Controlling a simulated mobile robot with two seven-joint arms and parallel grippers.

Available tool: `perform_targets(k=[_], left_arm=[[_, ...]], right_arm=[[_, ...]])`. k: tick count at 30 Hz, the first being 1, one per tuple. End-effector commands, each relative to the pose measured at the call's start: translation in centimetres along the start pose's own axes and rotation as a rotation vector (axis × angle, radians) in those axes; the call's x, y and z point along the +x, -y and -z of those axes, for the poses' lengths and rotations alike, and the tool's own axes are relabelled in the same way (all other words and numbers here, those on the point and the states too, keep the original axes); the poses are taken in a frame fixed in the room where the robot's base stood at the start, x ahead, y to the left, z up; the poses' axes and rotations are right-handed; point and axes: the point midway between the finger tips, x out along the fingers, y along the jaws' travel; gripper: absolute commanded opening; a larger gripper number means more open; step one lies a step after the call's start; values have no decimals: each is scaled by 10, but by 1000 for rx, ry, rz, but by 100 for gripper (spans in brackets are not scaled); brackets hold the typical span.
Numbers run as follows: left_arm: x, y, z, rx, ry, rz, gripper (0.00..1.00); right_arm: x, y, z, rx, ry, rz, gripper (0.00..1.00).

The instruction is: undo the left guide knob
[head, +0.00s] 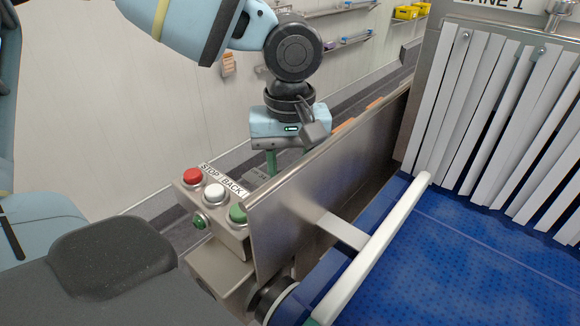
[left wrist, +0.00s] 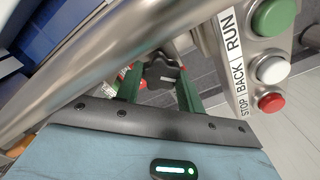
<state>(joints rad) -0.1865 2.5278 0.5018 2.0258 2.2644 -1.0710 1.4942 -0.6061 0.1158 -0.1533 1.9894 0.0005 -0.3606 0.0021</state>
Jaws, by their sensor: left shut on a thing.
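The left guide knob (left wrist: 160,72) is a dark lobed knob on the outer side of the steel side plate (head: 330,180). In the left wrist view it sits between the two green fingers of my left gripper (left wrist: 158,85), which is shut on it. In the head view my left gripper (head: 272,163) reaches down behind the plate, and the plate hides the knob and fingertips. The white guide rail (head: 375,250) runs along the blue belt on a metal bracket (head: 344,231). My right gripper is not in view.
A button box (head: 225,230) with red, white and green buttons stands close beside my left gripper, at the near end of the plate. White strip curtains (head: 490,120) hang over the blue belt (head: 460,250). Shelves with yellow bins (head: 406,12) are at the back wall.

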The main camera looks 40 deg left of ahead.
Motion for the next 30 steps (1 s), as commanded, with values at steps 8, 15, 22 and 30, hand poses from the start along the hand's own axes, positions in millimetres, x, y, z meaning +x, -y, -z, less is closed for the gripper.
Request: perform_targets(k=[8, 15, 22, 30], left_arm=[[0, 0, 1, -256, -2, -1, 15], [-1, 0, 1, -435, -3, -2, 15], [-1, 0, 1, -545, -2, -2, 15], [-1, 0, 1, -598, -2, -2, 15]], right_arm=[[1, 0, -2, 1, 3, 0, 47], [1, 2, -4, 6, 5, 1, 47], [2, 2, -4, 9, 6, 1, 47], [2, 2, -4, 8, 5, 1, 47]])
